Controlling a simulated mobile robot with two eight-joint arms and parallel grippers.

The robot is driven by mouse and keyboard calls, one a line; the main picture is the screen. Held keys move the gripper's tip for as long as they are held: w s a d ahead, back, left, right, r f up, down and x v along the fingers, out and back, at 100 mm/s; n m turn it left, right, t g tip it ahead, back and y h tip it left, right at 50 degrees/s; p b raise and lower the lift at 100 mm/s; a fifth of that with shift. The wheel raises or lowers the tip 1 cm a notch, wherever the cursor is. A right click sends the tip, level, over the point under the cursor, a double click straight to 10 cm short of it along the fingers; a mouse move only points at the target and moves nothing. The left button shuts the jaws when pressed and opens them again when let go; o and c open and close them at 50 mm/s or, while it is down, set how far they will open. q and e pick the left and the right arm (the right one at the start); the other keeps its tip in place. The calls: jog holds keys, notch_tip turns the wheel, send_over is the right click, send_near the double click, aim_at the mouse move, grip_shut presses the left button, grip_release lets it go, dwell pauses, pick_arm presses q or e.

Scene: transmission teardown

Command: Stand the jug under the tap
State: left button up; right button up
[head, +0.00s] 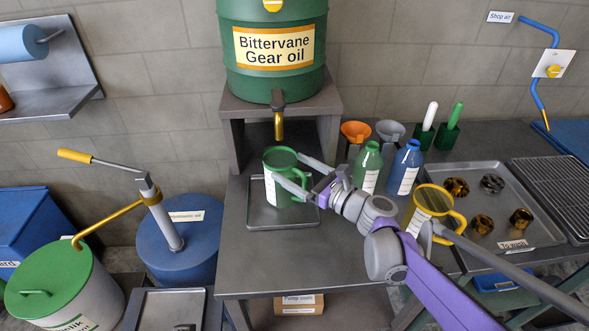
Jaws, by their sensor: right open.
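A green jug (272,190) with a white label stands upright on a small grey drip tray (263,222). The brass tap (279,125) of the green gear oil barrel (272,85) hangs just above the jug's mouth. My right gripper (285,164) is open at the jug. One finger lies across the jug's front and the other is at its far right side. Whether the fingers touch the jug I cannot tell. The gripper hides part of the jug's right side. My left gripper is not in view.
Green (368,168) and blue (405,168) bottles stand behind my right arm, with orange (355,131) and grey (390,131) funnels beyond. A yellow jug (431,201) is beside the arm. A parts tray (535,225) lies further right. The front left bench is clear.

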jog(key=v, duration=1.2)
jog(key=shift+r, duration=0.15)
dwell(1.7)
